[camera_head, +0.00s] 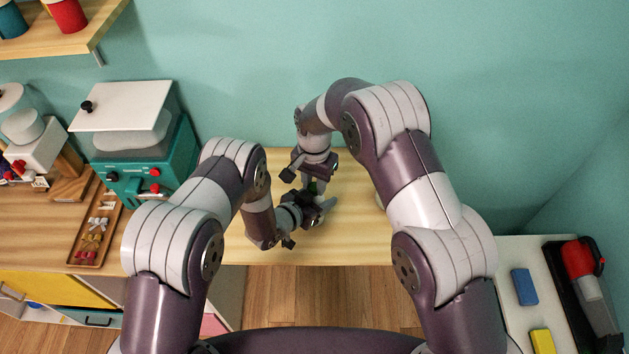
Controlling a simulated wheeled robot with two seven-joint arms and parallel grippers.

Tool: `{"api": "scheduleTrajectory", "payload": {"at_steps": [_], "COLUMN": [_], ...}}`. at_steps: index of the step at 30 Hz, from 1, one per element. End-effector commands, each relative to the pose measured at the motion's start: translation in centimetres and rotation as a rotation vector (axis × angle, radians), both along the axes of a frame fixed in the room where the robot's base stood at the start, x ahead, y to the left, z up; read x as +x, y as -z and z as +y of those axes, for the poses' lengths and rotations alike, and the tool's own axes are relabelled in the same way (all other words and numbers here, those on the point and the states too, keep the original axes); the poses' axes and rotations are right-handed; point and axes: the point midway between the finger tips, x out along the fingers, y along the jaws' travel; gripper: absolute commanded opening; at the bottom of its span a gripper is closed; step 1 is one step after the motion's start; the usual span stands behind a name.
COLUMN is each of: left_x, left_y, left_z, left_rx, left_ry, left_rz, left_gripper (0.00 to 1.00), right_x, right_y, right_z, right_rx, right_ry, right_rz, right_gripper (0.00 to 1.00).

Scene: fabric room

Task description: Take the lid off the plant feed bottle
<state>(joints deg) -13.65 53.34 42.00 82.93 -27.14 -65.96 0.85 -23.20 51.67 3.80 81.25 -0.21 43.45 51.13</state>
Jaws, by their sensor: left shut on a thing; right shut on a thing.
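The plant feed bottle (313,187) is mostly hidden between my two grippers over the middle of the wooden worktop; only a small dark green part shows. My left gripper (318,206) comes in low from the left and is shut on the bottle. My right gripper (311,183) points down from above, close over the left one, and is shut on what seems to be the lid. The lid itself is hidden by the fingers, so I cannot tell whether it is on or apart from the bottle.
The wooden worktop (350,240) is clear around the grippers. At left are a teal machine (150,170) and a wooden tray (83,250) of small pieces. At right, a white surface (515,310) holds blue and yellow blocks and a black tray. A wall stands close behind.

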Motion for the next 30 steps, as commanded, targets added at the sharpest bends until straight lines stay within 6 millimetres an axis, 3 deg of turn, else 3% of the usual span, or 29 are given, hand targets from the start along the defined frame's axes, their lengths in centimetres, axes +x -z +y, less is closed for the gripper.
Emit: {"api": "scheduleTrajectory", "payload": {"at_steps": [3, 4, 6, 16, 24, 30], "left_x": [0.0, 0.0, 0.0, 0.0, 0.0, 0.0], "left_y": [0.0, 0.0, 0.0, 0.0, 0.0, 0.0], "left_z": [0.0, 0.0, 0.0, 0.0, 0.0, 0.0], "left_rx": [0.000, 0.000, 0.000, -0.001, -0.001, -0.001], "left_ry": [0.001, 0.001, 0.000, 0.000, 0.000, 0.000], "left_rz": [-0.001, -0.001, -0.001, -0.001, -0.001, -0.001], "left_gripper": [0.00, 0.00, 0.00, 0.00, 0.00, 0.00], "right_x": [0.0, 0.0, 0.0, 0.0, 0.1, 0.0], "right_y": [0.0, 0.0, 0.0, -0.3, -4.2, -4.5], "right_z": [0.0, 0.0, 0.0, 0.0, 0.0, 0.0], "right_rx": [0.000, 0.000, 0.000, 0.000, 0.001, 0.000], "right_ry": [0.001, 0.002, 0.002, 0.003, 0.004, 0.004], "right_rz": [-0.001, -0.001, -0.001, -0.001, -0.003, 0.000], "right_gripper": [0.00, 0.33, 0.55, 0.55, 0.55, 0.55]}}
